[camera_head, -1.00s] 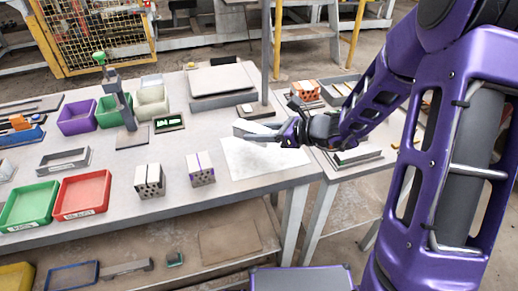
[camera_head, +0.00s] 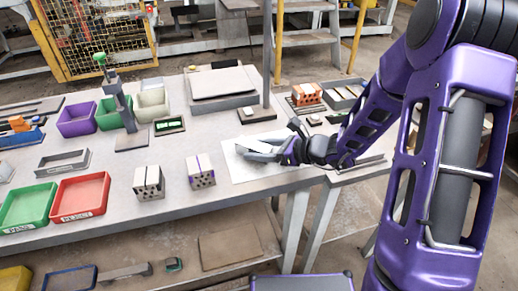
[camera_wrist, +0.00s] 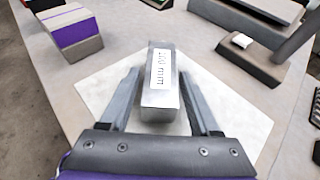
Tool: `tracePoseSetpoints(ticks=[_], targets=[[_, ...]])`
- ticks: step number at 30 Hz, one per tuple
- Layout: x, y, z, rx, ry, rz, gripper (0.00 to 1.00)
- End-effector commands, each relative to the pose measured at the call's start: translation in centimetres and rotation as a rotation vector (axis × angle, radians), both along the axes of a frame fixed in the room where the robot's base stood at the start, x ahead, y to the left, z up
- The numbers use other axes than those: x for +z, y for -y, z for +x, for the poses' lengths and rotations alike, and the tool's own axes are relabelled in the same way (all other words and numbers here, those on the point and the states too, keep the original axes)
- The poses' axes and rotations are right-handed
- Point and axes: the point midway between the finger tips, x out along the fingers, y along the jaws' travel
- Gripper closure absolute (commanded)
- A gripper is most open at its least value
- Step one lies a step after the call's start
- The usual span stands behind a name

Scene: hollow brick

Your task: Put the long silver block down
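The long silver block (camera_wrist: 160,95) lies on a white sheet (camera_wrist: 105,88) in the wrist view, with a white printed label on its top face. Its near end points toward my gripper. My gripper (camera_wrist: 161,72) has one finger on each side of the block, with a narrow strip of the sheet showing between each finger and the block. In the head view my gripper (camera_head: 262,150) is low over the white sheet (camera_head: 238,172) near the right end of the table, and its fingers partly hide the block there.
Two block pairs, plain (camera_head: 149,182) and purple-striped (camera_head: 201,171), stand left of the sheet. A red tray (camera_head: 80,197) and green tray (camera_head: 28,205) are farther left. A post on a dark base (camera_head: 257,114) stands behind the sheet. A side table with orange bricks (camera_head: 307,94) is right.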

Motion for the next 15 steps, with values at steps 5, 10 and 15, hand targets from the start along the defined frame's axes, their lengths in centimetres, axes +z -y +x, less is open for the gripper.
tracePoseSetpoints(ticks=[5, 10, 15], targets=[[0.03, -0.01, -0.01, 0.000, 0.000, 0.000, 0.25], [0.12, 0.00, -0.01, 0.000, 0.000, 0.000, 0.25], [0.90, 0.83, -0.35, -0.003, 0.001, -0.001, 0.25]])
